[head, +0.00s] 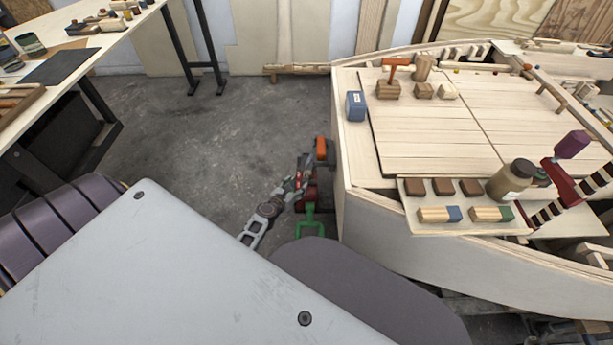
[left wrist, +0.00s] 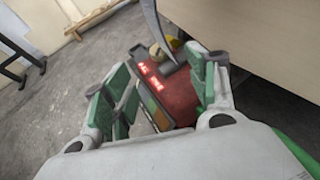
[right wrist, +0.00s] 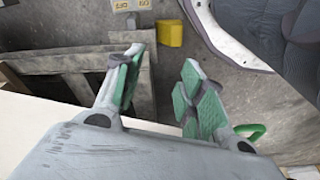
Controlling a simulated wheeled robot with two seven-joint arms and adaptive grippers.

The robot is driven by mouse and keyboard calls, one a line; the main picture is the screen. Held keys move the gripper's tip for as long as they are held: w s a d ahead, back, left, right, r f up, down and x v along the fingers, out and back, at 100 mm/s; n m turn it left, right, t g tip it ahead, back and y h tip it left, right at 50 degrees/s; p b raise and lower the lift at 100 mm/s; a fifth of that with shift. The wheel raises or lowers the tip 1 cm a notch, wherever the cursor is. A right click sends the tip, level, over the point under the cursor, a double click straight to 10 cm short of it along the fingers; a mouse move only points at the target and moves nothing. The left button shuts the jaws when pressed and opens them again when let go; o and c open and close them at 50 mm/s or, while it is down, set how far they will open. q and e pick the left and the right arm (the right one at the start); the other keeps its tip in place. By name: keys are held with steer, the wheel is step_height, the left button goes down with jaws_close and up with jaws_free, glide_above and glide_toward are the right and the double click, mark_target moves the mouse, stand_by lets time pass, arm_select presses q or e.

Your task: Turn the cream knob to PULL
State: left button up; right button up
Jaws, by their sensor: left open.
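A red box-like unit (left wrist: 180,98) with a lit red display (left wrist: 150,76) stands low beside the hull in the left wrist view. No PULL mark can be read. My left gripper (left wrist: 160,92) is open, its green-padded fingers on either side of the view of the unit, with nothing held. In the head view the left gripper (head: 302,190) is low by the hull's left corner, partly hidden. My right gripper (right wrist: 162,85) is open and empty, seen only in the right wrist view.
The plywood hull (head: 400,225) fills the right, with blocks, a jar (head: 511,180) and tools on top. An orange part (head: 321,149) sits by its corner. A workbench (head: 95,55) is at left. Between them the concrete floor is clear. A yellow block (right wrist: 169,33) shows below the right gripper.

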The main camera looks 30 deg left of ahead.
mark_target(307, 174)
arm_select(q)
steer(key=x, duration=0.2)
steer(key=shift+w+f+b, duration=0.1)
steer(key=shift+w+b, duration=0.2)
steer(key=shift+b, duration=0.1)
steer(key=shift+x, duration=0.75)
steer(key=shift+w+a+f+b, duration=0.1)
steer(key=shift+w+f+b, duration=0.1)
steer(key=shift+w+b, duration=0.2)
steer(key=shift+b+x, duration=0.65)
steer(key=shift+x, duration=0.85)
steer(key=shift+b+x, duration=0.35)
steer(key=shift+x, duration=0.4)
steer(key=shift+w+f, duration=0.2)
steer(key=shift+w, duration=0.35)
steer(key=shift+w+f+b, duration=0.1)
steer(key=shift+w+b, duration=0.2)
steer(key=shift+b, duration=0.1)
steer(key=shift+w, duration=0.1)
arm_select(e)
step_height(307, 174, up, 7)
steer(key=w+a+t, duration=0.1)
steer(key=shift+w+a+y, duration=0.15)
steer(key=shift+a+y, duration=0.15)
steer(key=shift+y, duration=0.1)
